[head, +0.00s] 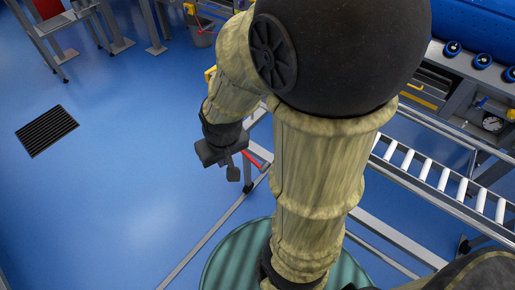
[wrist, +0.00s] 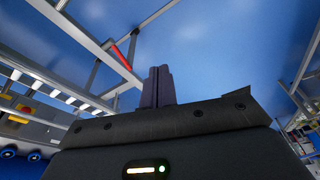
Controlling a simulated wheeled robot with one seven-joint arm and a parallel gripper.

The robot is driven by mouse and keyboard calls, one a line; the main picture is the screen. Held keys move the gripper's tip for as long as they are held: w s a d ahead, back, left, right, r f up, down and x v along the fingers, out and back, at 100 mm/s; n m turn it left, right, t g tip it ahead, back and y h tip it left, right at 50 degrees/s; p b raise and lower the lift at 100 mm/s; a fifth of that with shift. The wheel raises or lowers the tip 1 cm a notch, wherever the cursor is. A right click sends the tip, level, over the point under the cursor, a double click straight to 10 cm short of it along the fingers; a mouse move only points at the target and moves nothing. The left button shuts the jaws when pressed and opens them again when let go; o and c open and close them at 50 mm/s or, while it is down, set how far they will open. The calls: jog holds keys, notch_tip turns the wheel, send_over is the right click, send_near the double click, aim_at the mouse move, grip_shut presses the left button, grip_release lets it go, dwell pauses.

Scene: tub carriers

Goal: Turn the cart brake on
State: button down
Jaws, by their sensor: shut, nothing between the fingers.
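A red lever (head: 251,159), which looks like the cart brake handle, sits on the grey metal frame just right of my gripper. It also shows in the wrist view (wrist: 121,58), lying at a slant against the frame bars. My gripper (head: 233,173) is shut and empty, pointing down over the blue floor beside the lever. Its dark fingers (wrist: 157,87) stand together in the wrist view, right of the lever and apart from it in the picture. My arm hides part of the frame in the head view.
A roller conveyor (head: 440,178) with white rollers runs along the right. A dark floor grate (head: 47,130) lies at left.

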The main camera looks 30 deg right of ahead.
aim_at(247, 153)
dwell(0.3)
jog(key=w+d+f+m+y, duration=0.1)
jog(key=w+d+f+m, duration=0.2)
jog(key=d, duration=0.3)
jog(key=w+d+f+m+y+b, duration=0.1)
jog(key=w+d+f+m, duration=0.1)
jog(key=d+m, duration=0.4)
jog(key=w+d+f+m+y, duration=0.1)
jog(key=w+d+f+m, duration=0.2)
jog(key=d, duration=0.4)
jog(key=shift+w+d+f+m+t+y+b, duration=0.25)
jog(key=shift+w+f+m+t+y+b, duration=0.15)
jog(key=shift+m, duration=0.4)
jog(key=b+x, duration=0.4)
jog(key=x, duration=1)
jog(key=shift+s+d, duration=0.1)
